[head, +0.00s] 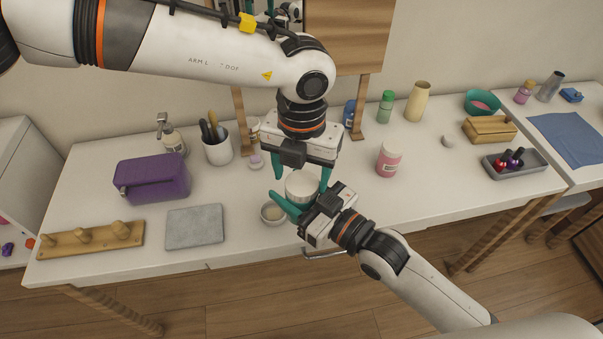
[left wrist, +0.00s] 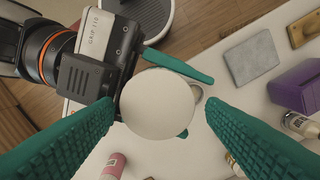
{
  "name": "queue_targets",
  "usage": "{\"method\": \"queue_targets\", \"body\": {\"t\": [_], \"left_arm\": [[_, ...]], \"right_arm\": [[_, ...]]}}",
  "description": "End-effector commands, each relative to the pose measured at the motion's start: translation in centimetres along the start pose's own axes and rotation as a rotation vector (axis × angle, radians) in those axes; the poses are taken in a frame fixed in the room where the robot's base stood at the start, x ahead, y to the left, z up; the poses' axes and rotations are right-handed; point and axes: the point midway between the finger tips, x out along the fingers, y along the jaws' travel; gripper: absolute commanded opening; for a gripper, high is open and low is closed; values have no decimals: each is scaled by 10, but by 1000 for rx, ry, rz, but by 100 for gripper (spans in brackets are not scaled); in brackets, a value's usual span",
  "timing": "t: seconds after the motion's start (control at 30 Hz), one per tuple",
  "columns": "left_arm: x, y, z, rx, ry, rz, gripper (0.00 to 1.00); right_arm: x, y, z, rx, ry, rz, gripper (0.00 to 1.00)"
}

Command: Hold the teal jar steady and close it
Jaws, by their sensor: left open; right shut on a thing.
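A round piece with a plain white top (head: 301,186) sits between my grippers near the table's front edge; its white disc also shows in the left wrist view (left wrist: 157,103). I take it as the jar; no teal side of it shows, and I cannot tell whether the white top is a lid. My right gripper (head: 303,194) is shut on it from the front right, its fingers on either side. My left gripper (head: 302,177) is open just above it, pointing down, its fingers apart from the disc in the wrist view. A small round pale dish or lid (head: 272,213) lies at its front left.
A grey slab (head: 195,227), purple case (head: 152,178) and wooden peg rack (head: 92,240) lie left. A cup of tools (head: 217,148) stands behind left. A pink bottle (head: 388,159) stands right, a teal bowl (head: 482,102) at the back right. Table front right of my right gripper is clear.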

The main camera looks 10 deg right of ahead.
Motion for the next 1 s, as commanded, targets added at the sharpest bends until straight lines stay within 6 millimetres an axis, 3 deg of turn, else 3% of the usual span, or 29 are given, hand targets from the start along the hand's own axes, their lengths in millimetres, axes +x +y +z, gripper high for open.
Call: {"method": "queue_targets", "body": {"t": [0.03,0.2,0.5,0.57,0.8,1.0], "left_arm": [[-11,5,0,5,5,15,72],[-29,4,1,5,3,11,72],[-32,3,0,4,2,8,72],[-34,3,0,-3,3,8,62],[-66,1,0,-143,4,6,61],[-67,1,0,-150,3,6,61]], "right_arm": [[0,0,-5,3,15,-1,0],[0,0,-6,3,16,-2,0],[0,-1,-4,2,12,-2,0],[0,-1,-4,2,12,-2,0],[0,-1,-4,2,11,-2,0],[0,-1,-4,2,11,-2,0]]}}
